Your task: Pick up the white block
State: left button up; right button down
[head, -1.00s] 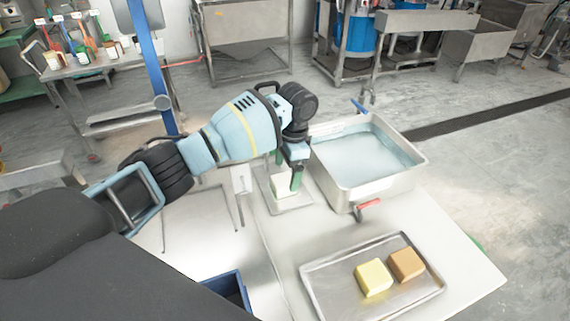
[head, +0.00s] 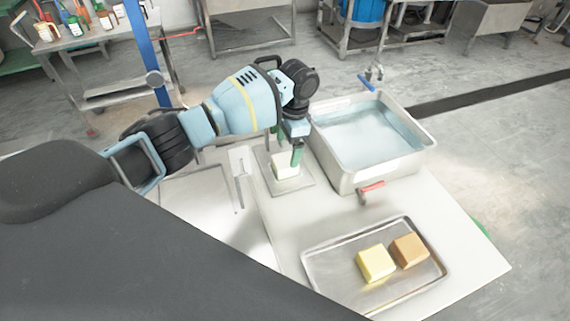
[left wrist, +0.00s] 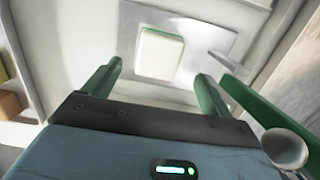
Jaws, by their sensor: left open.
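The white block (head: 285,167) stands on a small grey metal plate (head: 303,188) on the table, left of the water basin. In the left wrist view the white block (left wrist: 159,53) lies ahead of the fingertips, between their lines. My left gripper (head: 295,155) points down just above and beside the block, and one green finger partly covers it in the head view. In the left wrist view its two green fingers (left wrist: 160,72) are spread apart with nothing between them. Whether a finger touches the block cannot be told. My right gripper is not in view.
A metal basin of water (head: 342,182) with a red-handled tap stands close right of my left gripper. A metal tray (head: 325,262) at the front holds a yellow block (head: 376,263) and a tan block (head: 410,250). Bare white tabletop lies between them.

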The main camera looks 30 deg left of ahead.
aim_at(285, 160)
pick_arm(q)
jog(key=f, duration=0.5)
jog(key=shift+s+a, duration=0.15)
jog(key=shift+s, duration=0.2)
jog(key=c, duration=1.3)
jog(key=shift+o, duration=0.2)
jog(key=shift+r, duration=0.2)
